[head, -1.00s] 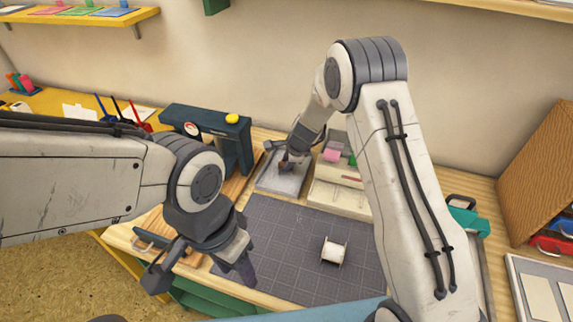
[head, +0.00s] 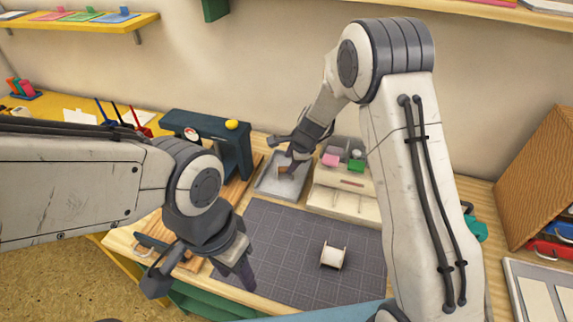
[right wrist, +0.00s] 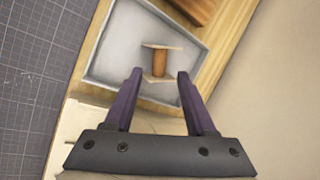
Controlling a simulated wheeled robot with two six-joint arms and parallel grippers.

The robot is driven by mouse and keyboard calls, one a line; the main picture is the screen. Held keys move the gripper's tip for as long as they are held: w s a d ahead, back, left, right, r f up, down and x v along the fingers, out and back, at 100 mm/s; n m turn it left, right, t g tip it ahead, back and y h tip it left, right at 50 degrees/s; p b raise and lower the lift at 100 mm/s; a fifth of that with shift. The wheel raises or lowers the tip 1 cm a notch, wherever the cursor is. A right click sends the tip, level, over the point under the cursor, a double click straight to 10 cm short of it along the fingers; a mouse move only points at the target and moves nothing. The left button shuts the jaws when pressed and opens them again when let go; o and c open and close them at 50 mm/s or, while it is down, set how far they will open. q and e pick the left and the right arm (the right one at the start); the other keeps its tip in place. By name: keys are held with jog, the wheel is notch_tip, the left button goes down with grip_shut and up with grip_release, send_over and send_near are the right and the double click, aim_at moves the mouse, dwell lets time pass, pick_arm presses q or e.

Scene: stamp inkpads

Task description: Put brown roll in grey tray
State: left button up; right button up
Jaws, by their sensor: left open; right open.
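The brown roll (right wrist: 159,62), a brown core between two pale square end plates, is inside the grey tray (right wrist: 112,48). In the head view the roll (head: 284,170) shows small in the tray (head: 268,187), partly under my right gripper (head: 292,158). In the right wrist view my right gripper (right wrist: 159,73) is open, its purple fingers apart and pointing at the roll, with no visible grip on it. My left gripper (head: 203,276) is open and empty over the mat's front left edge.
A white roll (head: 334,255) stands on the dark cutting mat (head: 290,240). A cream stand (head: 342,202) with pink and green pads is right of the tray.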

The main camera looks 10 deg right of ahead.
jog(key=p+v, duration=0.1)
jog(key=v, duration=0.6)
jog(key=s+a+r+n+g+y, duration=0.1)
jog(key=s+a+r+n, duration=0.2)
jog(key=s+a+n, duration=0.3)
jog(key=s+a+r+n+g, duration=0.2)
jog(key=s+a+r+n, duration=0.15)
jog(key=s, duration=0.45)
jog(key=s+d+r+n+g+h, duration=0.1)
jog(key=s+n, duration=0.7)
jog(key=s, duration=0.3)
jog(key=s+d+r+n+g+h, duration=0.1)
jog(key=s+d+n, duration=0.1)
jog(key=s+n, duration=0.6)
jog(key=s, duration=0.2)
jog(key=shift+s+d+r, duration=0.25)
jog(key=shift+s+d, duration=0.05)
jog(key=shift+s, duration=0.1)
jog(key=shift+r+p, duration=0.85)
jog(key=shift+p, duration=0.05)
